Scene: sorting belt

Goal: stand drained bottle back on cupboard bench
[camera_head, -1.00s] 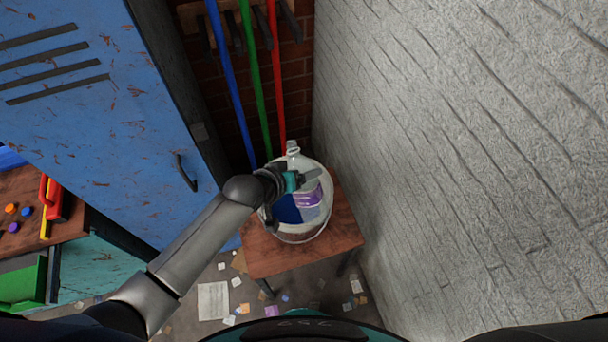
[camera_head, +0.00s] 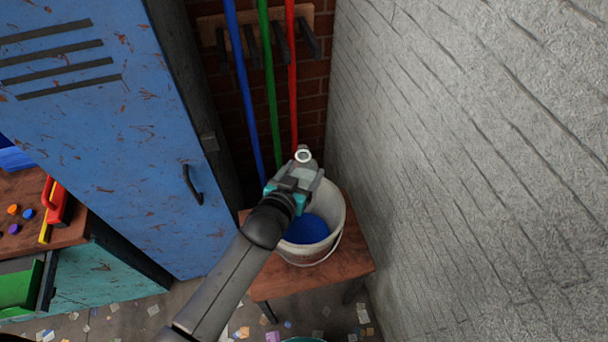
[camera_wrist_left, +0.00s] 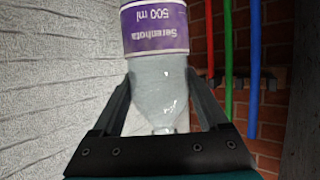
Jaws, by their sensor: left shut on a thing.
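My left gripper (camera_head: 304,172) is shut on a clear bottle (camera_head: 303,155). In the left wrist view the bottle (camera_wrist_left: 160,75) sits between both fingers (camera_wrist_left: 165,100), with a purple label reading "Serenhota 500 ml" upside down in the picture. It looks clear and empty there. The wooden bench top (camera_head: 70,236) of a teal cupboard (camera_head: 105,280) is at the far left. My right gripper is not in view.
A white bucket (camera_head: 337,215) with blue liquid (camera_head: 308,230) stands on a wooden stool (camera_head: 350,262) below my gripper. A blue locker (camera_head: 120,140) is left, a pale wall (camera_head: 480,150) right. Blue, green and red poles stand behind. A red-handled tool and coloured caps lie on the bench.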

